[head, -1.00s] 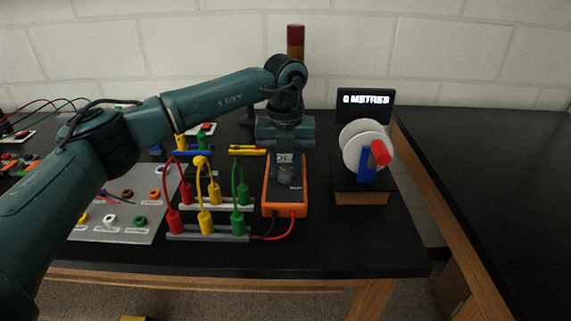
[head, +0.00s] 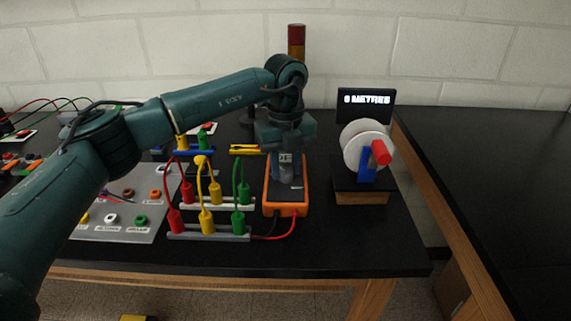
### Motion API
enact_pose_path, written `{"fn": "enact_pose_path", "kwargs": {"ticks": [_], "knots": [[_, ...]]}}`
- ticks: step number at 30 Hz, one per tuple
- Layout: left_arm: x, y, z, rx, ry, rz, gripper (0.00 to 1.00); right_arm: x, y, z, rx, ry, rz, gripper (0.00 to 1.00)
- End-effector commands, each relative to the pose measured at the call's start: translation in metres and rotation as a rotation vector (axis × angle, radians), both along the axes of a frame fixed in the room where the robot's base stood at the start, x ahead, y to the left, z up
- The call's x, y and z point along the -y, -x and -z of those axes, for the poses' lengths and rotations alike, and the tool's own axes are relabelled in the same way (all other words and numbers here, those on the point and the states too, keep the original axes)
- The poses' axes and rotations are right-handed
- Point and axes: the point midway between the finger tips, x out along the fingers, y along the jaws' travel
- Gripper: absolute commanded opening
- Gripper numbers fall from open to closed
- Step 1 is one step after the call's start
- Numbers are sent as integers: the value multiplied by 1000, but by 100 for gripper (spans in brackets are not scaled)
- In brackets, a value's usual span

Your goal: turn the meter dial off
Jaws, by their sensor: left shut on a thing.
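The orange meter (head: 287,208) with a dark face lies on the black bench, near the middle of the head view. My left gripper (head: 285,169) points straight down onto the meter's face and is shut on the meter dial. The dial itself is hidden by the fingers, so its setting cannot be read. My right gripper is not in view.
Racks of red, yellow and green plugs (head: 208,237) with cables stand just left of the meter. A red lead (head: 292,228) runs from its front. A white reel (head: 365,145) on a stand is to the right. The bench front is clear.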

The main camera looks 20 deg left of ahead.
Motion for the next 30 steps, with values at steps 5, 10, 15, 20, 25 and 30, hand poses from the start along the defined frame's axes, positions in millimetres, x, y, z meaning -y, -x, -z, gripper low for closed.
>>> {"fn": "enact_pose_path", "kwargs": {"ticks": [5,10,15,20,25,30], "knots": [[0,0,-1,0,0,0,31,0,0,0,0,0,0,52],[0,0,0,0,0,0,45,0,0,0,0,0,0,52],[0,0,0,0,0,0,52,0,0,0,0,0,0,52],[0,0,-1,0,0,1,52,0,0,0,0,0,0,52],[0,-1,-18,4,1,0,52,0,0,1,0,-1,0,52],[1,-1,-55,6,2,1,52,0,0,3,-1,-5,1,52]]}}
